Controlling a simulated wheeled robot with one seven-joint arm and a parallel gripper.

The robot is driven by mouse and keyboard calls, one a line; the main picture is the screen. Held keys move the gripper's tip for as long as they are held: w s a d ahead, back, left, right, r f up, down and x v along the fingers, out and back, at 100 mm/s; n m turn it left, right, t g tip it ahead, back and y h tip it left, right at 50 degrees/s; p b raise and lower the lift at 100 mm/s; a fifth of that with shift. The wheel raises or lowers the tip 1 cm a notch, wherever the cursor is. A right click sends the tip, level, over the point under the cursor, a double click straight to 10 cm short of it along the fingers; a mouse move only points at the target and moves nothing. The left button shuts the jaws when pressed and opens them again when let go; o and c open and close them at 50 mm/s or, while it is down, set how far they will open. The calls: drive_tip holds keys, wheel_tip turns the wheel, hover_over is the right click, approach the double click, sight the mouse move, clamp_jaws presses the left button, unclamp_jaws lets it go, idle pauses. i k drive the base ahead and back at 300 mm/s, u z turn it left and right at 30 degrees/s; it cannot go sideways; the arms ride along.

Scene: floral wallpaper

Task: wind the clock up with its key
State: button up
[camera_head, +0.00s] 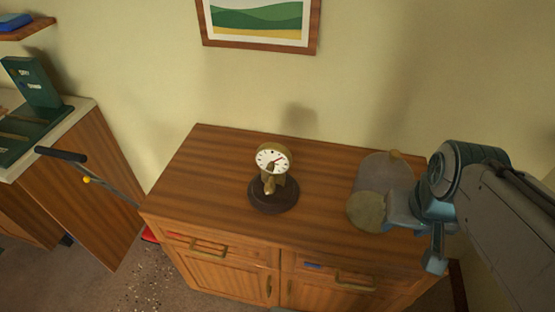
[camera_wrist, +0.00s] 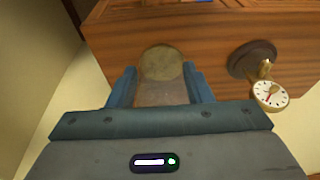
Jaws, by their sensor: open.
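The clock (camera_head: 272,175) stands upright on the wooden cabinet, with a white dial, a brass body and a dark round base. It also shows at the right of the wrist view (camera_wrist: 270,93). I cannot make out a key; a small brass part below the dial is too small to identify. A translucent dome (camera_head: 384,174) with a small knob is to the clock's right, beside my gripper (camera_head: 405,222). In the wrist view my gripper (camera_wrist: 160,85) is open, with the dome's translucent body and a round greenish disc (camera_wrist: 161,62) between or just beyond its fingers. Contact is unclear.
The wooden cabinet top (camera_head: 225,155) is clear around the clock and between it and the dome. Drawers with handles are on its front. At the left are a counter with a green stand (camera_head: 35,90) and a dark-handled rod (camera_head: 62,154). A picture (camera_head: 258,22) hangs behind.

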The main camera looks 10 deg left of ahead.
sight(269, 187)
drive_tip(key=u, duration=0.1)
drive_tip(key=k, duration=0.8)
drive_tip(key=u, duration=1.25)
drive_tip(key=i, duration=0.5)
drive_tip(key=z, duration=0.05)
